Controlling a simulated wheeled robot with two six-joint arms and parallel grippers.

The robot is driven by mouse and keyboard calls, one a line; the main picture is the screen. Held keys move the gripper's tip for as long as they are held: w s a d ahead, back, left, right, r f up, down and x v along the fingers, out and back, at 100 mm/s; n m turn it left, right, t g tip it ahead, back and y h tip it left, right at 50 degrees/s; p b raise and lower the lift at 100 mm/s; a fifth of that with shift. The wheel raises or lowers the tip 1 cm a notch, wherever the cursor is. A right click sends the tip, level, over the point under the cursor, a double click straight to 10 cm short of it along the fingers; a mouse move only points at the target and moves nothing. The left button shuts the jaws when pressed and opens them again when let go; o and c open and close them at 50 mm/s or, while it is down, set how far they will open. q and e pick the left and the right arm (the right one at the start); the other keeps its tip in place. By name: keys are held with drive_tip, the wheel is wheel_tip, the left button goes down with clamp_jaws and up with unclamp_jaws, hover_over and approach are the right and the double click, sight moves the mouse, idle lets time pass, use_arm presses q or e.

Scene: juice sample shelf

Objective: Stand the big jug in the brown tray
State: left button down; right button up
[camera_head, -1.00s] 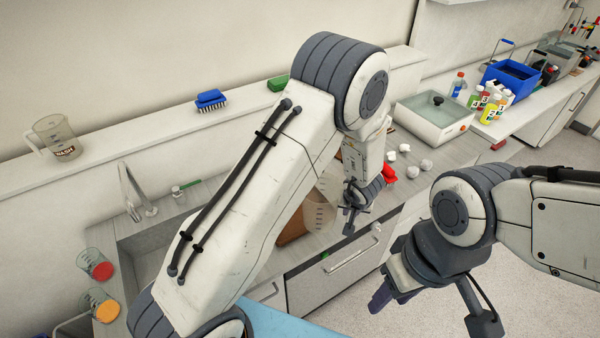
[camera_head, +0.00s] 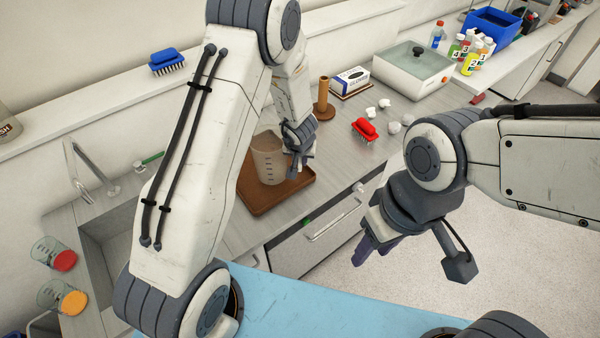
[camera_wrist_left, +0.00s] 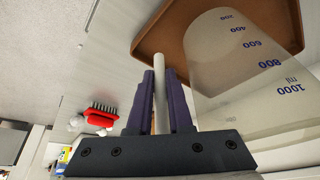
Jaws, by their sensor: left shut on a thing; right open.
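The big jug (camera_head: 268,160) is clear with measuring marks. It is upright over the brown tray (camera_head: 262,205), its base within the tray's outline; I cannot tell whether it touches the tray floor. My left gripper (camera_head: 297,160) is at the jug's right side, shut on its handle. In the left wrist view the pale handle (camera_wrist_left: 165,85) is between the purple fingers, the jug wall (camera_wrist_left: 240,75) is beside them and the tray (camera_wrist_left: 165,40) is beyond. My right gripper (camera_head: 372,250) is open and empty, out over the floor in front of the counter.
A red brush (camera_head: 365,130) and several white lumps (camera_head: 393,127) lie right of the tray. A wooden post (camera_head: 323,98) and a small box (camera_head: 350,79) stand behind.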

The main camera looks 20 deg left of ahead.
sight(300, 168)
use_arm(q)
drive_tip(key=shift+f+b, duration=1.6)
drive_tip(key=shift+f, duration=0.3)
drive_tip(key=shift+f, duration=0.1)
drive_tip(key=shift+f, duration=0.15)
drive_tip(key=c, duration=0.8)
unclamp_jaws()
drive_tip(key=shift+c, duration=0.2)
